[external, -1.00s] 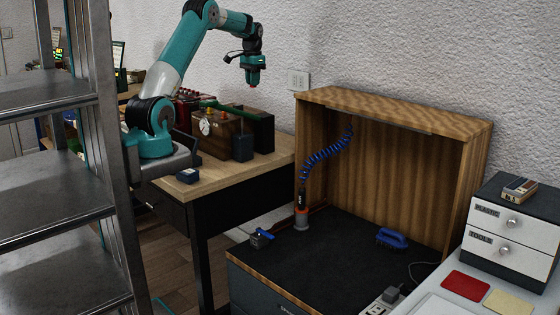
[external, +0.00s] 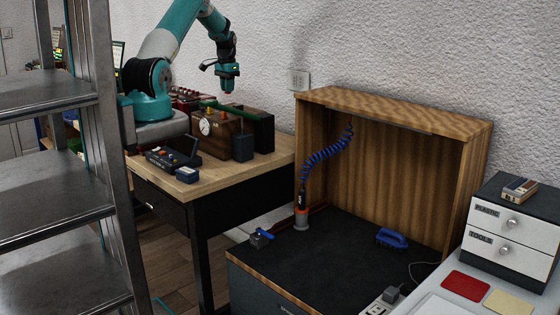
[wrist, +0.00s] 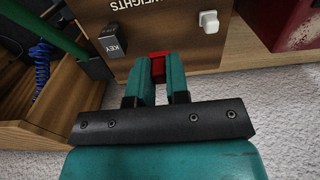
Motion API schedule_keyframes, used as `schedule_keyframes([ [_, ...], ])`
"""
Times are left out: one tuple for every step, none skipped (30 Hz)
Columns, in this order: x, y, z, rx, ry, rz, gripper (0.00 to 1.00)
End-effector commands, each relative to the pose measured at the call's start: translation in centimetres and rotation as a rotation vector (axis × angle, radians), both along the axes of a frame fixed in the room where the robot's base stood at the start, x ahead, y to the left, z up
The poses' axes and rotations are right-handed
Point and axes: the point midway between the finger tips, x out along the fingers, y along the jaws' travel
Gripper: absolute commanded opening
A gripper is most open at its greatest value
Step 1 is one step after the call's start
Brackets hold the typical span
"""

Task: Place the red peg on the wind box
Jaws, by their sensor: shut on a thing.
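My gripper (external: 227,92) is shut on the red peg, above the far part of the wooden desk. In the wrist view, my gripper's fingers (wrist: 157,75) close on the red peg (wrist: 158,64), whose lower part is hidden between them. A brown wooden box with a round white dial (external: 222,140), which looks like the wind box, stands on the desk. It has yellow and orange pieces on top. The gripper and peg appear above this box in the external view, not visibly touching it.
A green bar (external: 222,105) and a dark block (external: 243,147) are by the box. A black device (external: 172,158) lies in front. The wrist view shows a wooden panel (wrist: 180,45) marked WEIGHTS, with a KEY block (wrist: 112,42) and white knob (wrist: 209,20).

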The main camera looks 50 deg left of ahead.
Motion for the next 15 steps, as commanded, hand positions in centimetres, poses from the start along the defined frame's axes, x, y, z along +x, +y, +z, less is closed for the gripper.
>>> schedule_keyframes([
  [0.0, 0.0, -0.8, -0.001, 0.002, 0.0, 0.0],
  [-0.1, 0.0, -1.3, -0.001, 0.002, 0.0, 0.0],
  [0.0, 0.0, -1.8, 0.0, 0.0, 0.0, 0.0],
  [0.0, 0.0, -2.1, 0.0, 0.0, 0.0, 0.0],
  [0.0, 0.0, -2.3, 0.0, 0.0, 0.0, 0.0],
  [0.0, 0.0, -2.6, 0.0, 0.0, 0.0, 0.0],
  [0.0, 0.0, -2.8, 0.001, -0.001, 0.0, 0.0],
  [0.0, 0.0, -3.0, 0.001, -0.001, 0.0, 0.0],
  [0.0, 0.0, -3.3, 0.0, 0.0, 0.0, 0.0],
  [0.0, 0.0, -3.6, 0.0, 0.001, 0.0, 0.0],
  [0.0, 0.0, -4.0, -0.001, 0.002, 0.0, 0.0],
  [0.0, 0.0, -4.6, -0.001, 0.001, 0.0, 0.0],
  [0.0, 0.0, -5.1, -0.001, 0.002, 0.0, 0.0],
  [0.0, 0.0, -5.6, -0.002, 0.003, 0.0, 0.0],
  [0.0, 0.0, -6.2, -0.001, 0.001, 0.0, 0.0],
])
